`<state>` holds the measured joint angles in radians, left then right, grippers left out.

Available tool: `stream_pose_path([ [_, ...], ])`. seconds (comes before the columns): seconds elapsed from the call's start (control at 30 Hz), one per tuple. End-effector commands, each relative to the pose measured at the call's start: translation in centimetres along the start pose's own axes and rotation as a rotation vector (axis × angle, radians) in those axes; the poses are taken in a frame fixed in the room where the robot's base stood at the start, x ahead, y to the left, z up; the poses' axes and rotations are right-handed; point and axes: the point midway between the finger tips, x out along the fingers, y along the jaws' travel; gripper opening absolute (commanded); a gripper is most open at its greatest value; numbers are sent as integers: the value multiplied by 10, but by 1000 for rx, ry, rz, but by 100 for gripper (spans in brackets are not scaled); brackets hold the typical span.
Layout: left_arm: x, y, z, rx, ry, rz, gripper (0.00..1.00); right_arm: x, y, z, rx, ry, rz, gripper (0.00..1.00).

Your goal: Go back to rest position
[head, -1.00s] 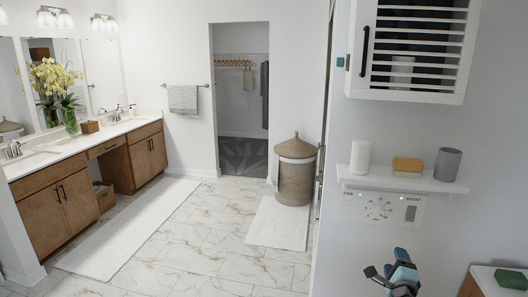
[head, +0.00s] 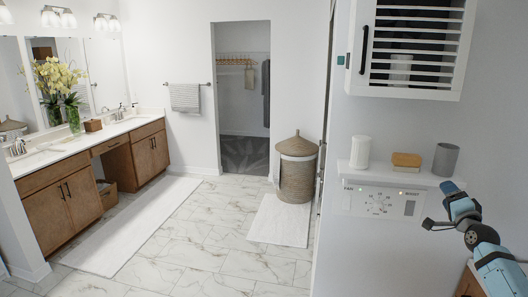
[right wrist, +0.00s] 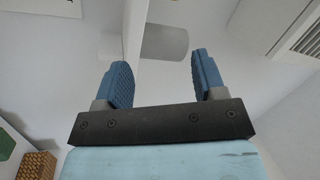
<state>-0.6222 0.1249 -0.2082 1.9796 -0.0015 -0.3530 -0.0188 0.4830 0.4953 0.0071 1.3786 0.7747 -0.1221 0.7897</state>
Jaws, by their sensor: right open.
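My right gripper (head: 449,188) is raised at the right of the head view, just below the right end of the white wall shelf. In the right wrist view its two blue fingers (right wrist: 163,78) are spread apart with nothing between them. The grey cup (head: 446,160) stands on the shelf just above the gripper; it also shows beyond the fingers in the right wrist view (right wrist: 165,42). I cannot tell whether the gripper touches the shelf. My left gripper is not in view.
The shelf (head: 393,176) also holds a white cylinder (head: 360,152) and a wooden-topped block (head: 406,161). A fan control panel (head: 381,202) is below, and a slatted cabinet (head: 412,45) hangs above. A wicker basket (head: 297,175) stands left. The tiled floor (head: 195,235) is open.

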Motion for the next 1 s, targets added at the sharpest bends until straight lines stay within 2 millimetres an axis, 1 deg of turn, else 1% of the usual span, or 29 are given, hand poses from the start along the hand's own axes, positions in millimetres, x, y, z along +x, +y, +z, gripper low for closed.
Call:
stream_pose_path([
  [0.03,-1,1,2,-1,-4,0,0,3,-5,-17,-47,-1,-2,64],
  [0.1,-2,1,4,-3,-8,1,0,7,-11,-37,-102,-3,-4,64],
  [0.27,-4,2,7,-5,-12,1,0,11,-21,-79,-218,-4,1,64],
  [0.3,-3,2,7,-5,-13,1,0,12,-21,-83,-267,-8,8,64],
  [0.37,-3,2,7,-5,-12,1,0,11,-15,-78,-428,-17,34,64],
  [0.5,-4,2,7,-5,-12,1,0,11,-6,-80,-787,-36,92,64],
  [0.57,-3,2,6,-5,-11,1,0,10,-2,-82,-940,-46,119,64],
  [0.77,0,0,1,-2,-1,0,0,8,11,-91,-1452,-88,219,64],
  [0.9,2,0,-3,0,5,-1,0,5,19,-102,-1812,-129,303,64],
  [0.93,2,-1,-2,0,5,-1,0,-1,28,-83,-1786,-152,285,64],
  [1.0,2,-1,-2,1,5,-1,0,-11,40,-56,-1769,-184,264,64],
])
